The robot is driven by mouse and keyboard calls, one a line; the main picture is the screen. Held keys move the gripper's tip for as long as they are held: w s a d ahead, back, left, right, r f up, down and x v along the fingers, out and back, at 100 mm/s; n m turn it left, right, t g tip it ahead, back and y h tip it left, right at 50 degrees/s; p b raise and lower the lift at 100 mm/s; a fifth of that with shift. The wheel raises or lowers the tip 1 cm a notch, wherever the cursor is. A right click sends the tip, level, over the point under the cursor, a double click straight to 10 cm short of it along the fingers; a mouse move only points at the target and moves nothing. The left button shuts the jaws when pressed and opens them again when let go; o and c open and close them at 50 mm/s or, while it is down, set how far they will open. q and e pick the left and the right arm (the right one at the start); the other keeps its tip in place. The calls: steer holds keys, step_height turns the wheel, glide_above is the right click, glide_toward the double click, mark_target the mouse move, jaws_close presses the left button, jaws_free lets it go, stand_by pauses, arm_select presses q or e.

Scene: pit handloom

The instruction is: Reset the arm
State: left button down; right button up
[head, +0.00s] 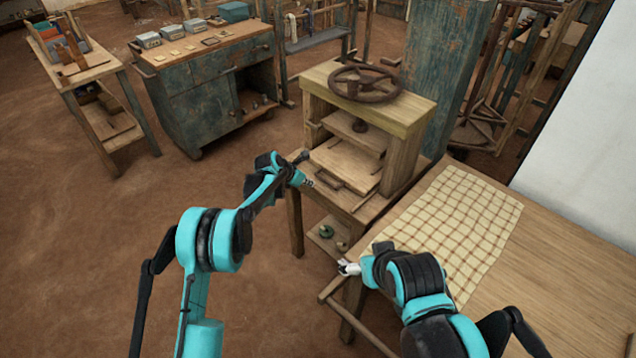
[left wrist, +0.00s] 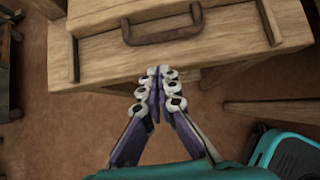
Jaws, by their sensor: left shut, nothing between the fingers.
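My left gripper (head: 304,180) is in the middle of the head view, in front of the wooden press (head: 345,165). In the left wrist view its two fingers (left wrist: 158,78) are together, with nothing between them. They point at the front edge of the press bed, just below a dark metal handle (left wrist: 162,30). I cannot tell whether the fingertips touch the wood. My right gripper (head: 347,268) is near the front left corner of the table with the checked cloth (head: 462,225). Its fingers are too small to judge.
The press has a round handwheel (head: 366,82) on top and a low shelf (head: 330,240) with small items. A worn blue cabinet (head: 215,75) and a wooden rack (head: 85,80) stand at the back left. The dirt floor (head: 90,240) at left is clear.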

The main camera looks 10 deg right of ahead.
arm_select(q)
steer(key=s+a+r+m+p, duration=0.1)
steer(key=s+a+r+m, duration=0.15)
steer(key=a+r, duration=0.2)
steer(key=s+a+r+m+y+p, duration=0.1)
steer(key=s+a+r, duration=0.2)
steer(key=r, duration=0.3)
steer(key=s+a+r+m, duration=0.2)
steer(key=s+a+r, duration=0.1)
steer(key=r, duration=0.3)
steer(key=s+a+r+m+t+y, duration=0.1)
steer(key=s+a+r+m, duration=0.25)
steer(key=s, duration=0.25)
steer(key=s+a+r+m+y, duration=0.1)
steer(key=s+a+r+m, duration=0.2)
steer(key=s+a+r, duration=0.25)
steer(key=s+a+f+m+y, duration=0.1)
steer(key=s+a+m, duration=0.2)
steer(key=s, duration=0.4)
steer(key=s+a+f+m+t+y, duration=0.1)
steer(key=s+a+m, duration=0.2)
steer(key=s+m, duration=0.2)
steer(key=s+a+f+m+y, duration=0.1)
steer(key=s+a+m, duration=0.2)
steer(key=s, duration=0.8)
steer(key=shift+a+f+m+t, duration=0.3)
steer(key=shift+f+m, duration=0.1)
steer(key=shift+m, duration=0.7)
